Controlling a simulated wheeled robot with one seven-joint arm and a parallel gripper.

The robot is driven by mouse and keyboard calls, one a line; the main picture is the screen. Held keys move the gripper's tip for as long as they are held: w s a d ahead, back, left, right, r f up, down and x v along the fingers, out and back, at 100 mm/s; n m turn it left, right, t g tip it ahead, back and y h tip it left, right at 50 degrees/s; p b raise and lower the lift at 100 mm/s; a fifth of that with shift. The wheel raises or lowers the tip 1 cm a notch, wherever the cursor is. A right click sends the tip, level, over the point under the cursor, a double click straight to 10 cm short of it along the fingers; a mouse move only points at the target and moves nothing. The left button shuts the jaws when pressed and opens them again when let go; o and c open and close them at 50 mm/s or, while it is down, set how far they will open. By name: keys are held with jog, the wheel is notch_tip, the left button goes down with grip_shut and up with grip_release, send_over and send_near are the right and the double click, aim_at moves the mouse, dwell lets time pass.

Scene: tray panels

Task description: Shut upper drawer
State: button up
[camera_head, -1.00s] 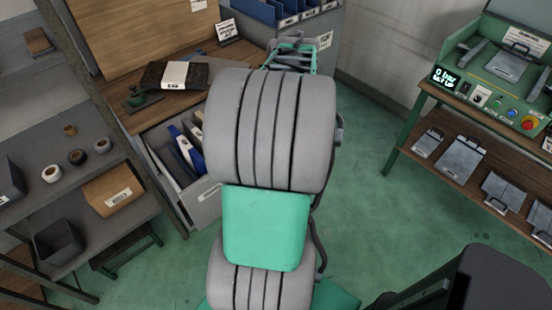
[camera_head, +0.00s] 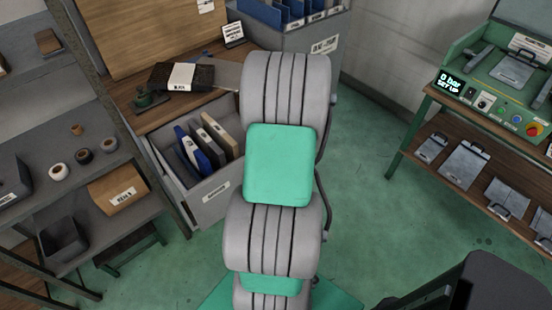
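A grey drawer (camera_head: 222,206) stands pulled out from under the wooden desk top (camera_head: 150,116), at left of centre. It holds upright blue, white and tan binders (camera_head: 215,138), and its front carries a small label. I take it as the upper drawer; no other drawer shows clearly below it. My grey and green arm rises through the middle of the picture, just right of the drawer, and covers part of its right side. My gripper is not visible; my arm hides the area where it could be. I cannot tell whether anything touches the drawer.
A grey shelf (camera_head: 30,150) with rolls and boxes stands at left. A green machine bench (camera_head: 490,95) stands at right. Green floor (camera_head: 370,220) between is clear.

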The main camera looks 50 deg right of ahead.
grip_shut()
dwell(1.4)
